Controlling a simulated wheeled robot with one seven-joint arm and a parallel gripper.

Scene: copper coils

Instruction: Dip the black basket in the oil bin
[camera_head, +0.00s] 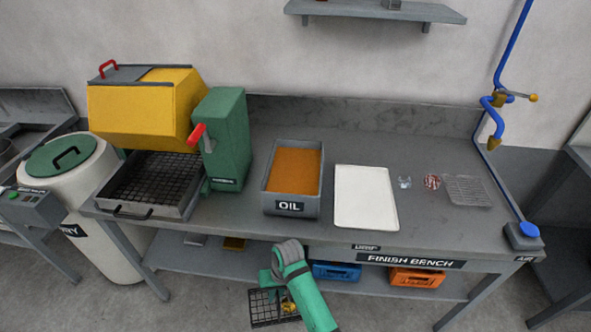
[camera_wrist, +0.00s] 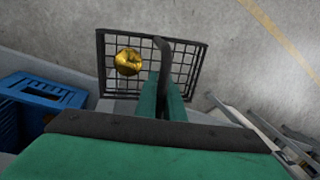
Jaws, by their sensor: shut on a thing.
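The black basket (camera_head: 264,309) is a wire mesh basket low in front of the bench, with a brass-coloured part (camera_head: 288,305) in it. The basket (camera_wrist: 184,62) and the brass-coloured part (camera_wrist: 128,61) also show in the wrist view, above the floor. My gripper (camera_wrist: 165,92) is shut on the basket's dark upright handle; in the head view my green arm hides part of the basket. The oil bin (camera_head: 269,198) is a grey open box labelled OIL on the bench top, filled with orange-brown oil. It stands above and beyond the basket in the head view.
The finish bench's front edge (camera_head: 330,240) lies between the basket and the bin. A white tray (camera_head: 366,198) is right of the bin, and a green-and-yellow machine (camera_head: 150,108) is left. Blue (camera_head: 336,271) and orange (camera_head: 416,281) crates sit on the lower shelf.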

